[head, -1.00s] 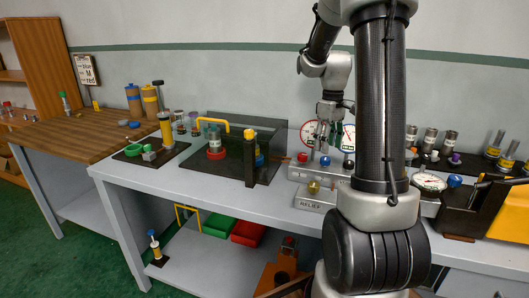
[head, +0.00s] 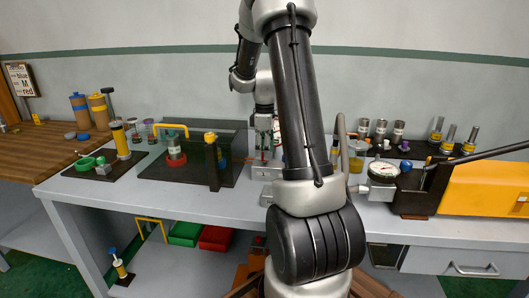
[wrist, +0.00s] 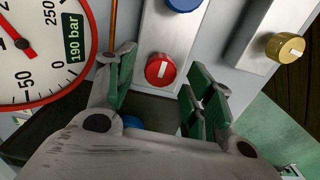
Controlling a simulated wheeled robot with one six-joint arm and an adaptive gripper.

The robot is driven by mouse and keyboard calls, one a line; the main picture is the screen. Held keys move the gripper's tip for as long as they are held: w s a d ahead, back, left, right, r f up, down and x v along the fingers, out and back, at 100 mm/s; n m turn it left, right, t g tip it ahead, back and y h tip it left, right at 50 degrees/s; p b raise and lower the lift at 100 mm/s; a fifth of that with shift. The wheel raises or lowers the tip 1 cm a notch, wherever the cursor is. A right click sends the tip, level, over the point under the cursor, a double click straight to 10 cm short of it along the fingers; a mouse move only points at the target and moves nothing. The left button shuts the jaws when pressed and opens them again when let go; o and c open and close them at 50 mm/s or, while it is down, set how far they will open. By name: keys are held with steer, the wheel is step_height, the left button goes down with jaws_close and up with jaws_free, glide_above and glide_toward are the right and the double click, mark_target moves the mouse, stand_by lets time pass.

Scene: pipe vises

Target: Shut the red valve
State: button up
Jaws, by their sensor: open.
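The red valve is a round red knob (wrist: 161,70) with a white bar, on a light grey block in the wrist view. The bar points nearly up and down in the picture, leaning slightly. My gripper (wrist: 162,78) is open, with one green-padded finger left of the knob and one right of it. The knob appears between the fingertips, and no contact shows. In the head view my gripper (head: 263,140) hangs over the bench, and the knob cannot be made out there.
A blue knob (wrist: 184,3) is above the red one, and a brass knob (wrist: 285,47) is to the right. In the head view a black vise (head: 420,190) with a long lever stands right of my arm.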

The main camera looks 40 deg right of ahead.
steer(key=shift+f, duration=0.45)
steer(key=c, duration=1)
steer(key=shift+c, duration=0.2)
